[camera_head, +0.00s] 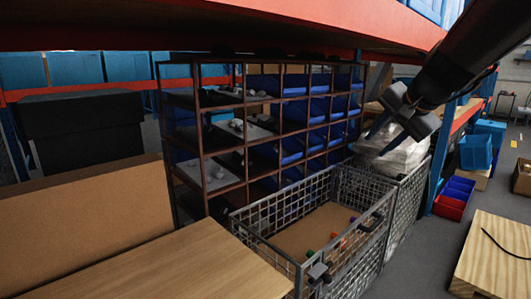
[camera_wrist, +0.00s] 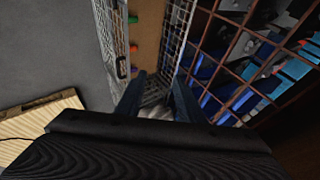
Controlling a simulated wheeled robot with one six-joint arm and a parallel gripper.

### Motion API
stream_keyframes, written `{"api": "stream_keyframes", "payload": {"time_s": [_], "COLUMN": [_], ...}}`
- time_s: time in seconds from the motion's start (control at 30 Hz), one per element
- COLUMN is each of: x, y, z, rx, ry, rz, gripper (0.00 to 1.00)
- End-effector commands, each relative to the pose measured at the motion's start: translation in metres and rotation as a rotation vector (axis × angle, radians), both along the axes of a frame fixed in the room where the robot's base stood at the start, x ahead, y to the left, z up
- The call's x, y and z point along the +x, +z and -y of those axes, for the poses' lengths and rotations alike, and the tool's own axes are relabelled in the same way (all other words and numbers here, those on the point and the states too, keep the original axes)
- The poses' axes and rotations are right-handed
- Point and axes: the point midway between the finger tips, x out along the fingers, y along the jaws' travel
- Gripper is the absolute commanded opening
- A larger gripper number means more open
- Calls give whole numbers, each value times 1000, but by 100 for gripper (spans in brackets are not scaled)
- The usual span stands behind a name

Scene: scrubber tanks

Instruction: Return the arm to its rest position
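My arm reaches in from the upper right of the head view, and my gripper (camera_head: 381,140) hangs in the air in front of the shelf rack, pointing down and left. In the wrist view my gripper (camera_wrist: 159,78) shows two dark fingers spread apart. Nothing is held between them. A pale wrapped bundle (camera_head: 394,160) stands behind and below the fingers in the head view. Whether the fingers touch it cannot be told for certain, but they look apart from it.
A wire mesh cage (camera_head: 345,243) with a few small coloured items stands below. A rack (camera_head: 205,150) with blue bins is behind. An orange shelf beam (camera_head: 330,22) runs overhead, close to my arm. A wooden crate (camera_head: 495,255) and bins (camera_head: 452,200) stand right; grey floor between is free.

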Motion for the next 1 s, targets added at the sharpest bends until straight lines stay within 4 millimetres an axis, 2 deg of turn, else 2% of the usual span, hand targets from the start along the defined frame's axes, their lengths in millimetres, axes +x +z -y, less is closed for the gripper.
{"api": "stream_keyframes", "payload": {"time_s": [0.03, 0.1, 0.17, 0.3, 0.4, 0.5, 0.6, 0.7, 1.0], "x": [-14, -35, -57, -116, -161, -199, -225, -239, -242], "y": [-33, -73, -107, -177, -217, -245, -262, -270, -272], "z": [-16, -32, -46, -74, -87, -95, -98, -98, -98], "rx": [-39, -102, -154, -278, -358, -422, -463, -485, -491], "ry": [62, 150, 234, 452, 610, 747, 846, 896, 908], "rz": [-61, -135, -200, -344, -432, -498, -540, -560, -564], "gripper": [34, 34, 34, 34, 34, 34, 34, 34, 34]}}
